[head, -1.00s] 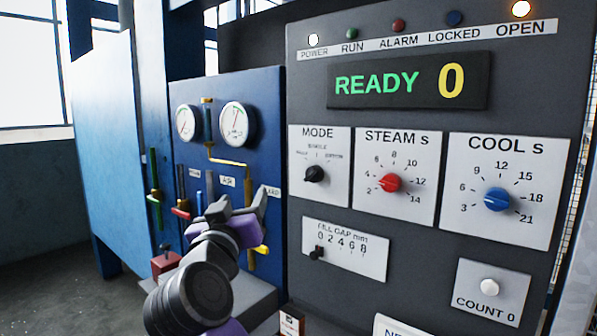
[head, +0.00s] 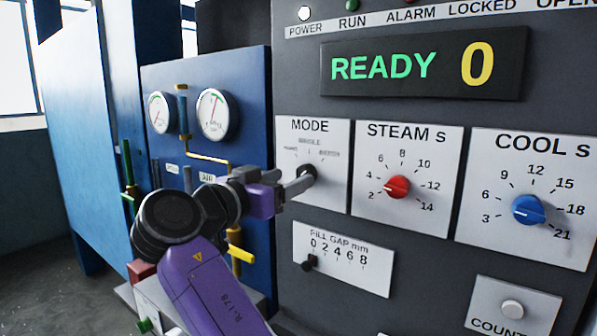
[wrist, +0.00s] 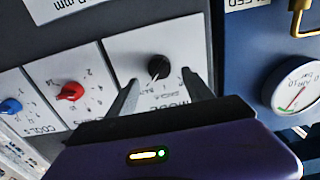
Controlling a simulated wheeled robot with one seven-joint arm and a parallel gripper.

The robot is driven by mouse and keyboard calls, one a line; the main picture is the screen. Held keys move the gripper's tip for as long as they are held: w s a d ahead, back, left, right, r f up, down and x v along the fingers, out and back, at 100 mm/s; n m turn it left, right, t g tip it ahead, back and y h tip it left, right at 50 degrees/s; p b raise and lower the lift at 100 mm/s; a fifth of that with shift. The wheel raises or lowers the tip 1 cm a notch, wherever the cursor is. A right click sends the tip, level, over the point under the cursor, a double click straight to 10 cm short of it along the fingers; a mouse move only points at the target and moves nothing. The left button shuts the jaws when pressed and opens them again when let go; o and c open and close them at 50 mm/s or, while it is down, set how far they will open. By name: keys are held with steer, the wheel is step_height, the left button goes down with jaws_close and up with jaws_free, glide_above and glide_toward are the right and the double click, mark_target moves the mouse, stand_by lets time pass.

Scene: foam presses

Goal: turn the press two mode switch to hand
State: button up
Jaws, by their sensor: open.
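The mode switch (head: 308,171) is a small black knob on a white plate (head: 330,198) headed MODE. In the head view my gripper (head: 298,184) reaches in from the left and partly hides the knob. In the wrist view the knob (wrist: 158,67) lies between the two fingertips of my open gripper (wrist: 161,76), one finger on each side, with a gap to each. The wrist view is turned over, and there the knob's light pointer line faces down toward the position labels. Those labels are too small to read surely, and I see no press number.
To the right are the red steam knob (head: 397,187) and blue cool knob (head: 528,210). Below is the fill gap slider (head: 309,263). The display (head: 424,66) reads READY 0. On the left, a blue panel bears gauges (head: 217,114) and a yellow handle (head: 240,253).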

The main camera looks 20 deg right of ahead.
mark_target(300, 175)
steer(key=shift+p+x, duration=0.45)
steer(key=shift+x, duration=1.6)
steer(key=shift+c, duration=0.4)
jaws_close()
